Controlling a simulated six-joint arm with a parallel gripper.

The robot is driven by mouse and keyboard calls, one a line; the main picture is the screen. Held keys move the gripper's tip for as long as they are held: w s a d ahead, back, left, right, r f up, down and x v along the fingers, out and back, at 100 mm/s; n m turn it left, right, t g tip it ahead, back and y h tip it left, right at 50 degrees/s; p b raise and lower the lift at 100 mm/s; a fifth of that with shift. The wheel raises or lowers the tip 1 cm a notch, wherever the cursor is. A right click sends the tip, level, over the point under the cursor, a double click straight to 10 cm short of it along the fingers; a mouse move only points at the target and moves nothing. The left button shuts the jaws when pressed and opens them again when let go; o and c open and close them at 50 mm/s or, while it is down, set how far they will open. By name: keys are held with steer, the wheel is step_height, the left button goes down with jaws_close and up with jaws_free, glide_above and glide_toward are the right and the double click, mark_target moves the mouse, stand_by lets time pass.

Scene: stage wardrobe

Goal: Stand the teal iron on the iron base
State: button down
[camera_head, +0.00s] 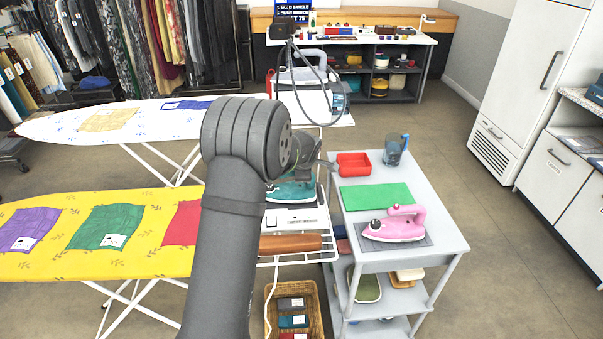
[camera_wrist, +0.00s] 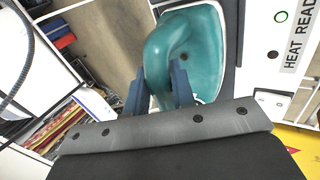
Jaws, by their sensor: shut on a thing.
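The teal iron (camera_head: 290,190) shows beyond my arm in the head view, at the far side of the white iron base (camera_head: 295,219). My gripper (camera_wrist: 160,92) is shut on the iron's handle. In the wrist view the iron (camera_wrist: 205,45) lies between and beyond the fingers. The base's white panel, marked HEAT READ..., shows on the right (camera_wrist: 290,50), with a dark strip beside the iron. Whether the iron touches the base I cannot tell. My wrist hides part of the iron in the head view.
A yellow ironing board (camera_head: 60,262) is on the left. A brown roll (camera_head: 290,244) lies before the base.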

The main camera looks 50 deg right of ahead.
steer(key=shift+f, duration=0.1)
steer(key=c, duration=1.2)
jaws_free()
steer(key=v, duration=1.2)
steer(key=x, duration=1.2)
